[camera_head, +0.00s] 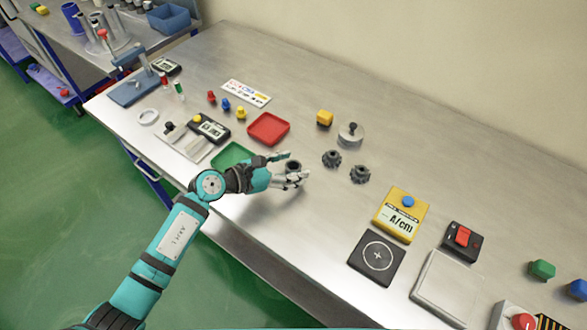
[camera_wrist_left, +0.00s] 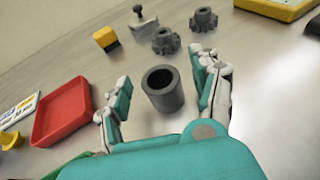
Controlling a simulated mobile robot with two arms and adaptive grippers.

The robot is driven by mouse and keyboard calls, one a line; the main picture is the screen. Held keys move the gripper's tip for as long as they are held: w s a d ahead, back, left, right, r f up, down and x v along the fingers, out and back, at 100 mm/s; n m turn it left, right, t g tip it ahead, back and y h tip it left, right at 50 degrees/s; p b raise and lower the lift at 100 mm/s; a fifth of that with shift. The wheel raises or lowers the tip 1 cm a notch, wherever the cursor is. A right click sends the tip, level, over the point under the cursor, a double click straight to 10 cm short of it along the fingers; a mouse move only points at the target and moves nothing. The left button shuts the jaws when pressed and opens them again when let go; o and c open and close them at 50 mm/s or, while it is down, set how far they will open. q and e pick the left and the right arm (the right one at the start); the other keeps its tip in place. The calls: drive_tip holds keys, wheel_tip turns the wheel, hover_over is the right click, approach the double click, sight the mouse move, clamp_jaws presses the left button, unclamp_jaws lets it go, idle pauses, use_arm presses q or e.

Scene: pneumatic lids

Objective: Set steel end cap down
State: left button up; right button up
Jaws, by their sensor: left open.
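A dark grey hollow cylinder, open at the top, stands upright on the steel bench (camera_head: 430,150); it may be the steel end cap (camera_head: 293,165). It also shows in the left wrist view (camera_wrist_left: 163,88), its bore facing up. My left gripper (camera_head: 289,171) is open around it, one finger on each side. In the left wrist view, gaps show between the cylinder and the fingers (camera_wrist_left: 162,95). My right gripper is not in view.
Two dark toothed parts (camera_head: 332,158) and a yellow block (camera_head: 324,117) stand behind the cylinder. A red tray (camera_head: 269,129) and a green tray (camera_head: 233,154) lie to the left. A yellow meter (camera_head: 401,215) and a black pad (camera_head: 377,257) are to the right.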

use_arm(q)
clamp_jaws()
drive_tip(key=shift+r, duration=0.1)
idle(0.4)
